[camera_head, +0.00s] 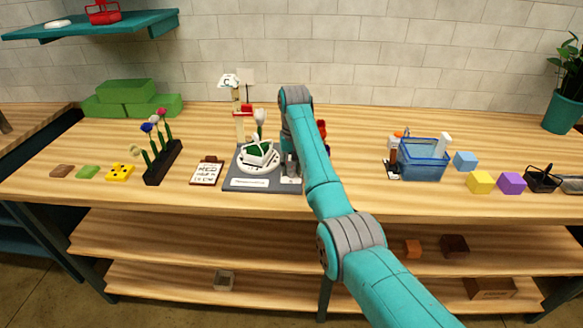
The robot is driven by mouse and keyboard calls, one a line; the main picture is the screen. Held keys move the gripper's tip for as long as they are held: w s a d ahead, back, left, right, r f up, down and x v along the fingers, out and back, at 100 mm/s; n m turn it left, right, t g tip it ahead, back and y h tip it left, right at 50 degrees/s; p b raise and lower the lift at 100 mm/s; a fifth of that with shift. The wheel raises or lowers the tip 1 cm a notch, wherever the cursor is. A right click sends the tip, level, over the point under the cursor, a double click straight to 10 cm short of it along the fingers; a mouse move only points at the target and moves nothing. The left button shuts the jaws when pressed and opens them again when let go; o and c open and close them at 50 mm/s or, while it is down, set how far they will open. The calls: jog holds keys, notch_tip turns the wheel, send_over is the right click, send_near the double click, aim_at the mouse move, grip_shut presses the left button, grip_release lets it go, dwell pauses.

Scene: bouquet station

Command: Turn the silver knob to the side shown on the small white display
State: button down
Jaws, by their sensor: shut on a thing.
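The grey station board (230,180) lies mid-table and bears a white round stand (259,168) with a green piece and a white flower. My gripper (290,168) points down at the board's right side, partly hidden by my teal arm. It is shut at the place of the silver knob, which I cannot make out apart from the fingers. A small white plate (290,181) lies just in front of the fingers. A small white panel with a dark mark (229,80) tops a post behind; I cannot tell which side it shows.
A dark rack of flowers (162,163) and a clipboard (207,171) stand left of the board. A blue basket (422,160) and coloured blocks (481,182) are on the right. Bare wood lies between board and basket, partly behind my arm.

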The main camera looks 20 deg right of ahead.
jog(key=n, duration=0.5)
jog(key=shift+n, duration=0.3)
jog(key=shift+f+n, duration=0.1)
jog(key=shift+n, duration=2.1)
jog(key=c, duration=0.8)
grip_release()
